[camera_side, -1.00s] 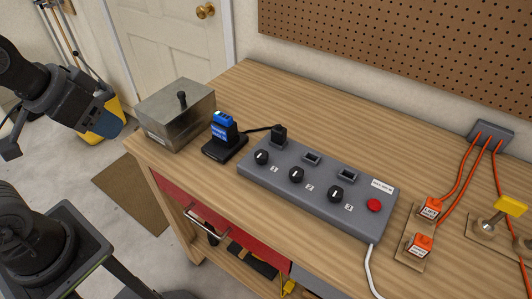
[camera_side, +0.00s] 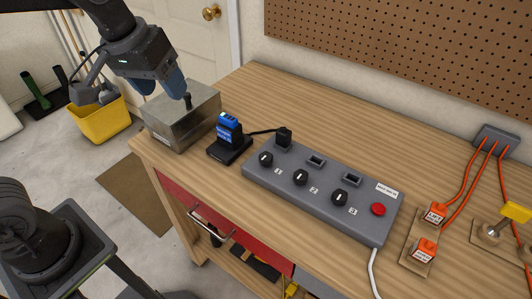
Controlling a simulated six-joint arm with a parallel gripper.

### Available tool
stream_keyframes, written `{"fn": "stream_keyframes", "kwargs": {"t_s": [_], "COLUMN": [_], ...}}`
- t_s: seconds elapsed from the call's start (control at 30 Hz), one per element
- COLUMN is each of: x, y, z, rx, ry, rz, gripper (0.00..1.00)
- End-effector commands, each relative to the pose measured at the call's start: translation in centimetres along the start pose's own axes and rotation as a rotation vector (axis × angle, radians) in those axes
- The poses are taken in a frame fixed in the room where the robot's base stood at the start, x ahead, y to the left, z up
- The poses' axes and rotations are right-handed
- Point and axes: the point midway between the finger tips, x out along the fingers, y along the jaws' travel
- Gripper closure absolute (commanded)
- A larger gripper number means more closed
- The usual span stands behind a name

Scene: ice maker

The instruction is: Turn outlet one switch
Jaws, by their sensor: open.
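The grey outlet strip (camera_side: 322,188) lies on the workbench with black knobs numbered 1, 2 and 3. The outlet one switch is the black knob (camera_side: 265,159) marked 1, at the strip's left end, with a white pointer line. A black plug (camera_side: 283,136) sits in the socket behind it. My gripper (camera_side: 162,84) is at the upper left, pointing down, open with nothing seen between its bluish fingers.
A black charger stand (camera_side: 229,149) with a blue device is between box and strip. A red button (camera_side: 378,209) and orange-wired switches are at right. The bench behind the strip is clear.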

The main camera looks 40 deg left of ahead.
Motion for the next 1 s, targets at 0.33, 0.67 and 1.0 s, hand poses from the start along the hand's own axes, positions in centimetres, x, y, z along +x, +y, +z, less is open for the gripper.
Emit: {"fn": "stream_keyframes", "kwargs": {"t_s": [0.33, 0.67, 1.0], "x": [7.3, 12.5, 16.7], "y": [9.1, 13.4, 13.0], "z": [-6.7, -7.9, -6.7], "rx": [-0.274, -0.412, -0.418], "ry": [-0.192, -0.256, -0.261], "rz": [-0.093, -0.169, -0.175], "gripper": [0.39, 0.39, 0.39]}}
